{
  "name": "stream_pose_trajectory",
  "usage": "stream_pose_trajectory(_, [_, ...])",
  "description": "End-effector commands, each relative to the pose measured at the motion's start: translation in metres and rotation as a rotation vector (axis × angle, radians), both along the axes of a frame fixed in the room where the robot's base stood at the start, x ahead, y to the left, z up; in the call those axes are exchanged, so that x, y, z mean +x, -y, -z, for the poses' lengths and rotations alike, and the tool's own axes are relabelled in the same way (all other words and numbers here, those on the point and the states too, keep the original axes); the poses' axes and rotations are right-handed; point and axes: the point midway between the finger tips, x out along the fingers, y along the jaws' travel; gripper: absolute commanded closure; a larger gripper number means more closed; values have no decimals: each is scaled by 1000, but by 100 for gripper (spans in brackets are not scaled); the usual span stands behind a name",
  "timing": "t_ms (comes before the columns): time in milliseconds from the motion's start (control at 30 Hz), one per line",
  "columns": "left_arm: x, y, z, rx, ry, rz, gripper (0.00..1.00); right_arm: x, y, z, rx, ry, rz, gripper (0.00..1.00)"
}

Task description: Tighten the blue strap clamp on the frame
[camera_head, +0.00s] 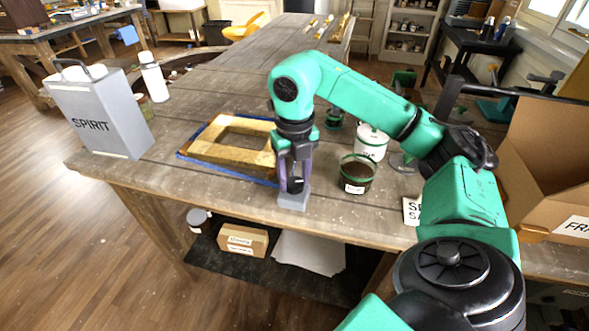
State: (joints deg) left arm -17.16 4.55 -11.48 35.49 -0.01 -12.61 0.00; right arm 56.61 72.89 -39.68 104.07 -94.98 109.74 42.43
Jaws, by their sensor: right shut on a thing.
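The gilt wooden frame (207,153) lies flat on the workbench, left of my right gripper. The blue strap clamp (228,173) runs around the frame's outer edge and shows best along its near and left sides. My right gripper (293,186) points down beside the frame's near right corner, shut on the clamp's upright part above a small grey block (293,201). The fingers and wrist hide most of the held part and the frame's right edge. My left gripper is out of view.
A grey SPIRIT can (98,112) and a white bottle (153,78) stand left on the workbench (215,88). A dark jar (357,174) and a white tin (371,143) stand close right of the gripper. An open cardboard box (545,150) is at right.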

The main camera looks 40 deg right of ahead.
Motion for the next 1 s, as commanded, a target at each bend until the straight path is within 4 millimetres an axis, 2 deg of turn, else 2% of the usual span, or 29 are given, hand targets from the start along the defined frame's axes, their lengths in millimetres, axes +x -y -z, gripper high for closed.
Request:
stream_pose_trajectory(400, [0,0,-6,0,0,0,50,1,1,-2,0,6,215,100])
stream_pose_trajectory(967, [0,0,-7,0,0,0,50,1,1,-2,-1,8,247,100])
stream_pose_trajectory(1000, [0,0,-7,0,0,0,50,1,1,-2,0,7,247,38])
